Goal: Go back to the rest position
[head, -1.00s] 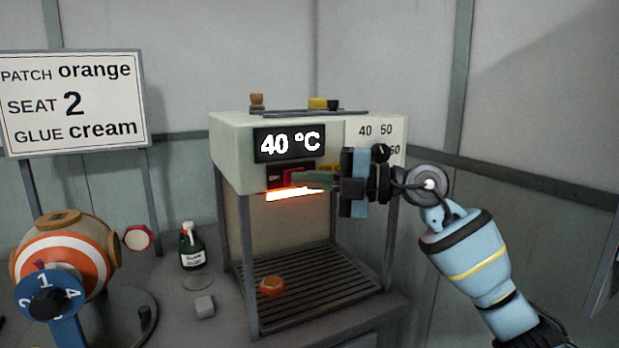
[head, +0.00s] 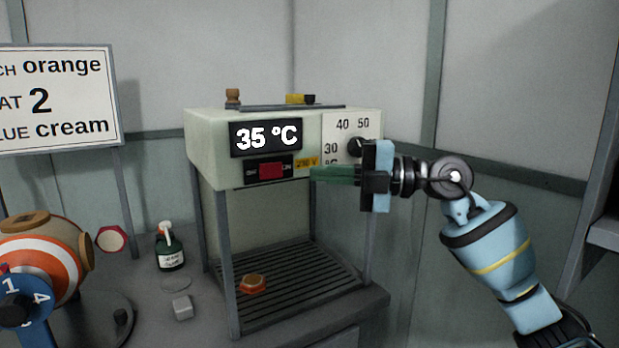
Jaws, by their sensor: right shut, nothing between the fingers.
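My right gripper (head: 318,175) is shut and empty, its green fingers pointing left. It is in front of the heater box (head: 212,150), just right of the red switch (head: 271,171) and apart from it in the picture. The display (head: 265,137) reads 35 °C. The gripper body hides part of the dial plate (head: 340,126); the black dial knob (head: 357,147) still shows. My left gripper is not in view.
An orange patch (head: 252,284) lies on the grille (head: 300,290). At left are the striped ball (head: 40,250), a blue numbered wheel (head: 38,318), a glue bottle (head: 170,252) and a grey block (head: 182,307). A sign (head: 60,100) stands behind. Right of my arm is mostly clear.

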